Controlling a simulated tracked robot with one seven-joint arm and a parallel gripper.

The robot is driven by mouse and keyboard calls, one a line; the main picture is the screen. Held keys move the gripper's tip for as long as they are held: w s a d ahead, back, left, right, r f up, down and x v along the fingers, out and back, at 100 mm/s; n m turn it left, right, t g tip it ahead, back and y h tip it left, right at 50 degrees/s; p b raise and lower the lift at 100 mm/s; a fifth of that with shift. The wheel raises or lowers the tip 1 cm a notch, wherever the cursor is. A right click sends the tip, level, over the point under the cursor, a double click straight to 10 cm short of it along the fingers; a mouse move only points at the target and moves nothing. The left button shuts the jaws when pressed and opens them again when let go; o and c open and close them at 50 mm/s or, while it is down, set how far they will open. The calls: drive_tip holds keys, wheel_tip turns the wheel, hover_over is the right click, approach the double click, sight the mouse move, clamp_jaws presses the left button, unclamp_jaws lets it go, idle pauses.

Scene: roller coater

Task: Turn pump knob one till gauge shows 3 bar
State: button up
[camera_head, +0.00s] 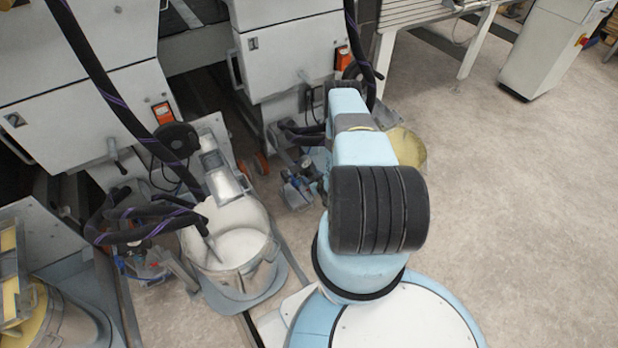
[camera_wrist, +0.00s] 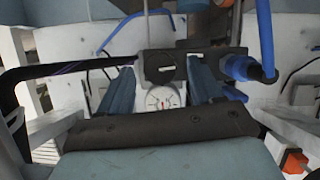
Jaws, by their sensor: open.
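A small round white gauge (camera_wrist: 162,99) with a red needle shows in the middle of the wrist view. The needle stands near upright, but its scale is too small to read. My gripper (camera_wrist: 160,72) is open, with one blue-grey finger on each side of the gauge in the picture. I cannot make out the knob or whether the fingers touch anything. In the head view, pump parts (camera_head: 298,192) lie left of my arm, and my gripper is hidden.
A blue fitting with a hose (camera_wrist: 245,69) is close right of the fingers. A black hose (camera_wrist: 70,68) crosses at left. The head view shows white machine cabinets (camera_head: 285,55), a bucket (camera_head: 232,262) at left and clear floor (camera_head: 530,200) at right.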

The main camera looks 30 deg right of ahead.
drive_tip(key=shift+w+f, duration=0.25)
drive_tip(key=shift+w, duration=0.3)
drive_tip(key=shift+c, duration=0.4)
drive_tip(key=c, duration=1)
drive_tip(key=shift+m+y, duration=0.3)
drive_tip(key=shift+m, duration=0.2)
drive_tip(key=o, duration=1.1)
drive_tip(key=shift+s, duration=0.1)
drive_tip(key=v, duration=1.3)
drive_tip(key=shift+s+r, duration=0.15)
drive_tip(key=shift+s, duration=0.1)
